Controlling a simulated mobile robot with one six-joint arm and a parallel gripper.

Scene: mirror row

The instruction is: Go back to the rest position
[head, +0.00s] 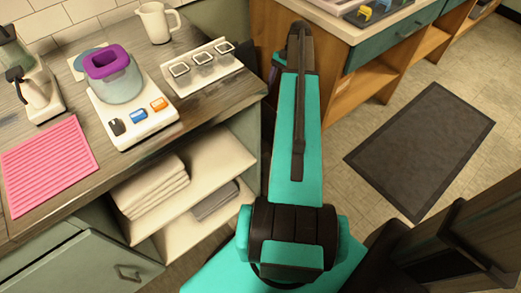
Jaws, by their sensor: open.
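My teal and black arm stretches up the middle of the head view, from its base at the bottom to a dark joint near the top. It stands in front of the gap between the left counter (214,102) and the wooden unit on the right. I cannot make out my gripper or its fingertips in this view. No object shows held by the visible part of the arm.
The left counter carries a white device with a purple-rimmed container (110,75), a pink ribbed mat (48,163), a white pitcher (155,23) and a white three-slot rack (202,67). Folded towels (150,188) lie below. A dark floor mat (420,148) lies right.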

